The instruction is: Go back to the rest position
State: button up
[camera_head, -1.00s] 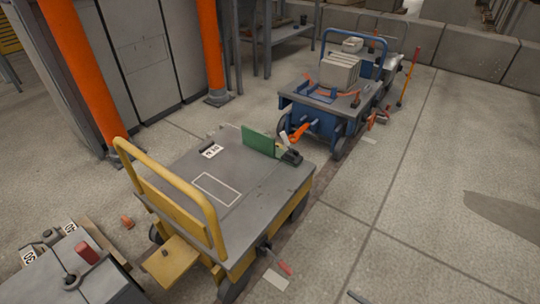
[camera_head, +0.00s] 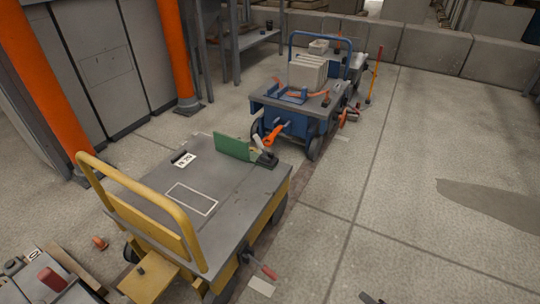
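My gripper is not in view, and I see no fingers in the head view. A yellow cart (camera_head: 237,219) with a grey top stands at the left centre. On its top are a green upright panel (camera_head: 234,147), a dark block (camera_head: 267,160) at the panel's right end, a white marked label (camera_head: 186,160) and a white painted outline. A small dark piece (camera_head: 370,298) shows at the bottom edge; I cannot tell what it is.
A blue cart (camera_head: 312,108) bearing pale stacked slabs (camera_head: 307,71) stands behind. Orange posts (camera_head: 173,50) and grey cabinets (camera_head: 88,75) are at the left. A red-handled item (camera_head: 52,281) is at bottom left. Floor on the right (camera_head: 420,160) is open, with a dark patch.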

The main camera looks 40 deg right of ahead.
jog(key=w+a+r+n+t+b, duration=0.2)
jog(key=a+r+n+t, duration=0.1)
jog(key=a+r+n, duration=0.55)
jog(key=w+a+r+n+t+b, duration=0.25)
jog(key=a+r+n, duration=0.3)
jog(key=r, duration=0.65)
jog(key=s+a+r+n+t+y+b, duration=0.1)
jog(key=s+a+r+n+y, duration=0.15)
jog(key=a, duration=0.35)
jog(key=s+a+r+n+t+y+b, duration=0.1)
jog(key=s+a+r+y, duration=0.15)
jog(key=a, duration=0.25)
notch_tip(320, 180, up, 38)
jog(key=p, duration=3.6)
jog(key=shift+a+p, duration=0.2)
jog(key=shift+p, duration=0.15)
